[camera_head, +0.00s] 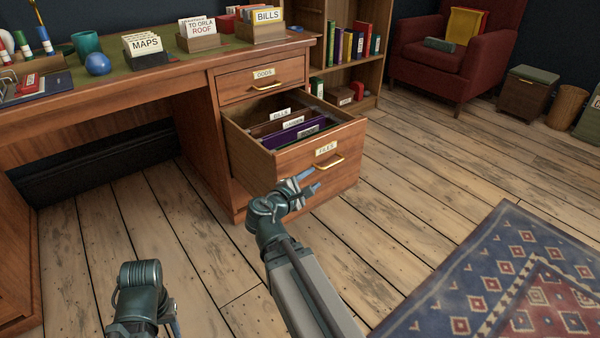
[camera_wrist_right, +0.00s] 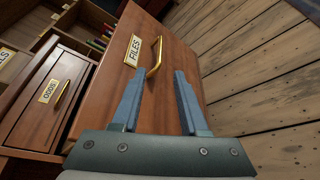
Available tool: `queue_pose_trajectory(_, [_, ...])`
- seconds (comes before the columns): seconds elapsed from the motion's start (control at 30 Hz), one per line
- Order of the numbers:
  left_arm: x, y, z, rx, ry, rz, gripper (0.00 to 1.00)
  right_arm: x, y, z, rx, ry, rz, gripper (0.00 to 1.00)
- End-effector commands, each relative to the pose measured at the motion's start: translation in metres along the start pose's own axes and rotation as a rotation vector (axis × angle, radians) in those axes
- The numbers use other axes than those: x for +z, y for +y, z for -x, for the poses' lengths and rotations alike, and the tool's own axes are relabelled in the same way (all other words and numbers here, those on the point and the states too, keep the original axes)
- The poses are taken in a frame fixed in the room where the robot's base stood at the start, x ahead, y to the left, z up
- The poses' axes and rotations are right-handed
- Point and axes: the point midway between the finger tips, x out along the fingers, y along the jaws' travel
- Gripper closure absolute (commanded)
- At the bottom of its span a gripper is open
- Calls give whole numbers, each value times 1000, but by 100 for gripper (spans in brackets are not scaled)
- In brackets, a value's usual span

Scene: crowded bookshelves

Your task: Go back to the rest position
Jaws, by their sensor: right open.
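My right gripper (camera_head: 308,182) is in front of the lower FILES drawer, close to its brass handle (camera_head: 330,162). In the right wrist view the two blue fingers (camera_wrist_right: 158,104) are spread apart with nothing between them, and the handle (camera_wrist_right: 156,57) lies just beyond their tips. The FILES drawer (camera_head: 345,142) is pulled out and holds labelled folders, one of them purple (camera_head: 300,137). The ODDS drawer (camera_head: 240,84) above it is closed. My left arm (camera_head: 140,300) shows at the lower left; its fingers are not clearly seen.
The desk (camera_head: 130,92) carries card boxes, a blue ball (camera_head: 98,64) and a teal cup (camera_head: 87,46). A bookshelf (camera_head: 340,72) and a red armchair (camera_head: 445,62) stand behind. A patterned rug (camera_head: 510,280) lies at the right. The wooden floor between is clear.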

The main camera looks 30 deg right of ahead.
Motion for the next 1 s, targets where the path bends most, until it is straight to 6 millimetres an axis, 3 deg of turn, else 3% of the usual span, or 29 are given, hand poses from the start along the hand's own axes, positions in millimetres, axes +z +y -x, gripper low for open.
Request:
queue_pose_trajectory(0.23, [0, 0, 2, 0, 0, 0, 50, 0, 1, 1, -4, 3, -5, 56])
queue_pose_trajectory(0.37, [1, -2, 23, 0, -1, -1, 50, -9, 5, 21, -76, 52, -92, 56])
queue_pose_trajectory(0.47, [3, -6, 55, -1, -1, -3, 50, -28, 4, 59, -226, 131, -233, 56])
queue_pose_trajectory(0.7, [7, -13, 127, -2, -4, -9, 50, -77, -19, 207, -755, 271, -497, 56])
queue_pose_trajectory(0.83, [9, -16, 151, -2, -5, -11, 50, -84, -29, 278, -981, 282, -527, 56])
queue_pose_trajectory(1.0, [10, -18, 178, -3, -6, -13, 50, -77, -35, 359, -1216, 264, -509, 56])
